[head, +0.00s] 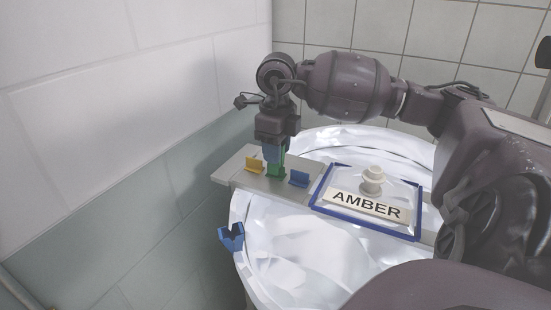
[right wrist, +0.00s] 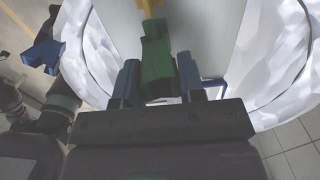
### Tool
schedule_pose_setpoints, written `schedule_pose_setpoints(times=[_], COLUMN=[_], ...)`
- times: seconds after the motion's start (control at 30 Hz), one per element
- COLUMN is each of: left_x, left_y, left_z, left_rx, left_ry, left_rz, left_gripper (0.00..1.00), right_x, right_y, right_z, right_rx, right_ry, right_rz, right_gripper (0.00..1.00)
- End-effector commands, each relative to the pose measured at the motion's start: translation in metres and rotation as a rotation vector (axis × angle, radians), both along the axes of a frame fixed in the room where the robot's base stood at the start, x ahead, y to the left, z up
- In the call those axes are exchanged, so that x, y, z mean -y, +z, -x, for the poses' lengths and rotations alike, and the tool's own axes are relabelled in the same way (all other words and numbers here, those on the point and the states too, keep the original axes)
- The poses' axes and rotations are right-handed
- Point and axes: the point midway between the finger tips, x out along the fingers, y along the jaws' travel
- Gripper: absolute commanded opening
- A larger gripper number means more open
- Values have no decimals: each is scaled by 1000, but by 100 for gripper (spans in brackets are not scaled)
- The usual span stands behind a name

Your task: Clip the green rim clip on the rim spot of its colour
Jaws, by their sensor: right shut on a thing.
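The green rim clip (head: 276,171) is at the grey board across the drum, between a yellow clip (head: 254,164) and a blue clip (head: 299,178). My right gripper (head: 273,156) points down from above and is shut on it. In the right wrist view the green clip (right wrist: 156,58) stands between the two fingers (right wrist: 158,82). Its foot appears to be at the board's surface; I cannot tell whether it touches. No green rim spot is visible. My left gripper is out of view.
A blue bracket-like piece (head: 231,236) sits on the drum's left rim. The drum (head: 300,262) has a crinkled white liner. A tiled wall stands close on the left.

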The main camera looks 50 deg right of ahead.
Motion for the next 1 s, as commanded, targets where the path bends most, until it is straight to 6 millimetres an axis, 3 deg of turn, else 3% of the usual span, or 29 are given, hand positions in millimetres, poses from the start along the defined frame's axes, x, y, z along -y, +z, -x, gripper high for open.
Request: schedule_pose_setpoints(times=[1.0], left_x=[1], left_y=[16], left_z=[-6], left_rx=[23], left_ry=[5], left_rz=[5], left_gripper=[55], right_x=[-4], right_y=[45], right_z=[1], right_rx=[2], right_ry=[0], right_rz=[0], right_gripper=[23])
